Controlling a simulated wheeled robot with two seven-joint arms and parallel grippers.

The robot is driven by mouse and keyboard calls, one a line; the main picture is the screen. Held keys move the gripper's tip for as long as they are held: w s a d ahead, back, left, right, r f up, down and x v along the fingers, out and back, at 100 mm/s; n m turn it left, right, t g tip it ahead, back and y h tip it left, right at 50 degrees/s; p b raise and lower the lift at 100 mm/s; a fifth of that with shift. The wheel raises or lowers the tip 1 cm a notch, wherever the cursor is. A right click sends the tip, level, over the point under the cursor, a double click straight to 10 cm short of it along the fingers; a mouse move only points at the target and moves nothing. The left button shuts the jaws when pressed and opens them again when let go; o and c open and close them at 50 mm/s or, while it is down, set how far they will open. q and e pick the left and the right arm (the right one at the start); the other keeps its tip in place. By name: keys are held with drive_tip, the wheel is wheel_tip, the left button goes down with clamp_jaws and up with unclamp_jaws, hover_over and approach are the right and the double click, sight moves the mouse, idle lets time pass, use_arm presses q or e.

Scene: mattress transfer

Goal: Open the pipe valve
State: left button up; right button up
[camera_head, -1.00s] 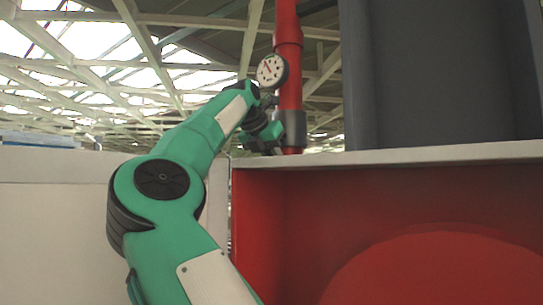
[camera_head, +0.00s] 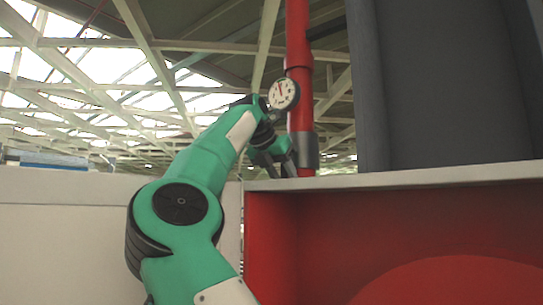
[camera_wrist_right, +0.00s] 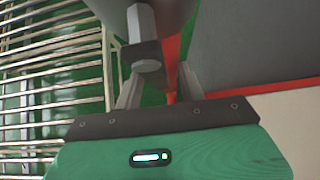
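A red vertical pipe (camera_head: 299,95) stands behind the ledge in the head view, with a round white dial gauge (camera_head: 284,93) on its left and a grey fitting (camera_head: 306,152) low on it. My green right arm reaches up to it; its gripper (camera_head: 284,158) is just left of the grey fitting, partly hidden by the wrist. In the right wrist view, the two grey fingers (camera_wrist_right: 160,88) are apart. A grey hexagonal stem with a dark block (camera_wrist_right: 146,52), seemingly the valve handle, is ahead of them, and the red pipe (camera_wrist_right: 171,72) shows beyond. I cannot tell whether a finger touches it. My left gripper is out of view.
A pale ledge (camera_head: 420,177) over a red panel (camera_head: 300,240) runs along the front right. A large dark grey column (camera_head: 440,80) stands right of the pipe. Metal railings (camera_wrist_right: 50,90) over green floor show in the right wrist view.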

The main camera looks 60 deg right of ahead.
drive_tip(key=s+v, duration=0.1)
drive_tip(key=v, duration=1)
drive_tip(key=shift+w+a+r, duration=0.15)
drive_tip(key=shift+w+r, duration=0.1)
drive_tip(key=shift+w, duration=0.2)
drive_tip(key=shift+f, duration=0.1)
